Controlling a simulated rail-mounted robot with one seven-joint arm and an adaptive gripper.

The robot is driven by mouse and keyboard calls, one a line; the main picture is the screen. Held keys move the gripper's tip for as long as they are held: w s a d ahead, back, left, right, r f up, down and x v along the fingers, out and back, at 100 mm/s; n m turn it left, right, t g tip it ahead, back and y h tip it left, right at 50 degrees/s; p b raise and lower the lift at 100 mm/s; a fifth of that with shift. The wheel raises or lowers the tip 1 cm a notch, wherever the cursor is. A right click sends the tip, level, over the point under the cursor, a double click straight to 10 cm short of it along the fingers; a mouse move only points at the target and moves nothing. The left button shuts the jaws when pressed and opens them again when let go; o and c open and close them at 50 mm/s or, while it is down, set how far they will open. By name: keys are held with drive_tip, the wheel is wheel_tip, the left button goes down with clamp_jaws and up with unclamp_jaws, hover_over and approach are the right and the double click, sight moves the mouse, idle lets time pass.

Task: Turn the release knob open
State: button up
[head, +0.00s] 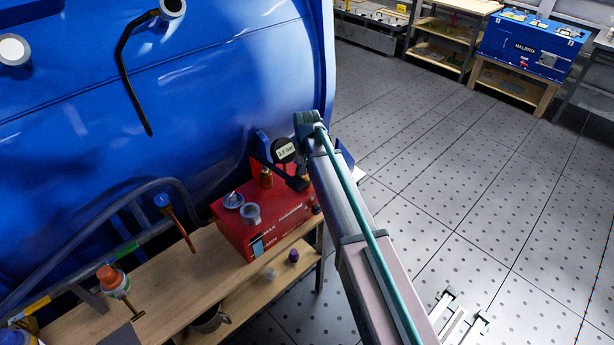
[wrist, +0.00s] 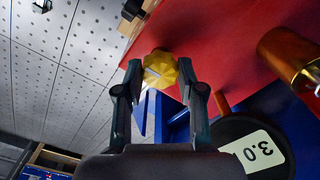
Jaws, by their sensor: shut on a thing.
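The yellow release knob (wrist: 158,70) shows in the wrist view, with a pale line across its face. It sits at the edge of a red surface of the red unit (wrist: 215,25). My gripper (wrist: 161,76) is shut on the knob, one dark finger on each side of it. In the head view my gripper (head: 297,183) reaches the right end of the red unit (head: 240,235), and the knob is hidden there.
The gauge also shows in the wrist view (wrist: 258,152). A large blue tank (head: 220,90) rises behind. Open floor (head: 460,160) lies to the right.

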drive_tip(key=n+b, duration=0.1)
drive_tip(key=n, duration=0.4)
drive_tip(key=shift+n, duration=0.3)
drive_tip(key=n+b, duration=0.1)
drive_tip(key=n, duration=0.5)
drive_tip(key=n+b, duration=0.1)
drive_tip(key=n, duration=0.5)
drive_tip(key=shift+w, duration=0.1)
drive_tip(key=n, duration=0.5)
drive_tip(key=shift+n, duration=0.4)
drive_tip(key=o, duration=1.1)
drive_tip(key=shift+o, duration=0.2)
drive_tip(key=shift+r, duration=0.1)
